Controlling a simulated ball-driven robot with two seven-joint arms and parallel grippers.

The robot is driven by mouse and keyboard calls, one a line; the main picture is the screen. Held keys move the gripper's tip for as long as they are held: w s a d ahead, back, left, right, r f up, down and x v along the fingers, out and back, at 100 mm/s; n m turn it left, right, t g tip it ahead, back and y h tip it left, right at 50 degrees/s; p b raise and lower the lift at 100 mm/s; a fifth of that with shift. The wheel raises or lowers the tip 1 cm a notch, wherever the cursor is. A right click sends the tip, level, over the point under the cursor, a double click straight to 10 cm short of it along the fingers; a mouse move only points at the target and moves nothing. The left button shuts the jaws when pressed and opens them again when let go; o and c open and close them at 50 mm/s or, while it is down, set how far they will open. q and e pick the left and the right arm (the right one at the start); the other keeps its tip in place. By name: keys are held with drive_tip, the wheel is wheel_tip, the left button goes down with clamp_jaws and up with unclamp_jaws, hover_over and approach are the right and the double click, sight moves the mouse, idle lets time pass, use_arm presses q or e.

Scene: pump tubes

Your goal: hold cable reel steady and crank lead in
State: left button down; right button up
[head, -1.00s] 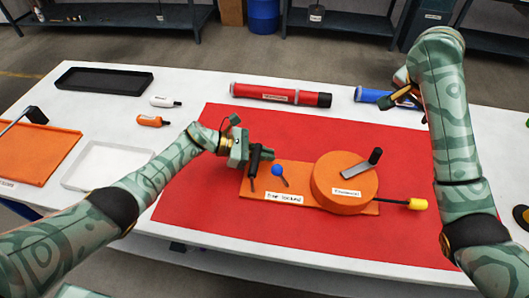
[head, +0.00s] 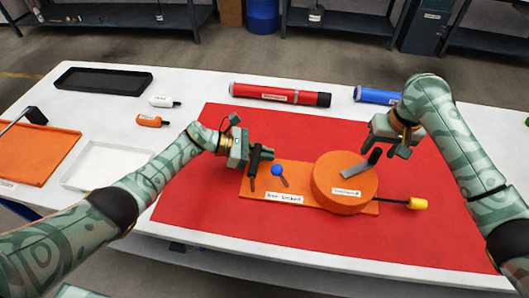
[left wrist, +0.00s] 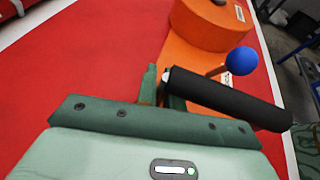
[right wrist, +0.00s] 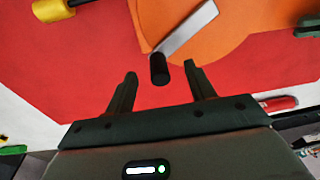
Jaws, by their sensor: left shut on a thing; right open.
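The orange cable reel (head: 345,198) sits on an orange base plate (head: 295,172) on the red mat. A grey crank arm with a black knob (head: 375,155) lies on top of the reel. The knob also shows in the right wrist view (right wrist: 160,69). A dark lead with a yellow end (head: 417,203) sticks out to the right. My left gripper (head: 250,160) is shut on the black handle (left wrist: 225,98) at the base's left end. A blue ball-topped lever (head: 277,170) stands beside it. My right gripper (head: 388,150) is open just behind the knob, which appears between its fingertips but apart from them.
A red tube (head: 280,94) and a blue tube (head: 377,95) lie at the back of the table. A white tray (head: 100,185), an orange tray (head: 40,150) and a black tray (head: 104,69) are at left, with two small bottle-like items nearby. The red mat is otherwise clear.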

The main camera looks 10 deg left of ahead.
drive_tip(key=shift+w+a+f, duration=0.1)
drive_tip(key=shift+w+f, duration=0.05)
drive_tip(key=shift+f, duration=0.7)
drive_tip(key=shift+w+f, duration=0.1)
drive_tip(key=shift+f, duration=0.75)
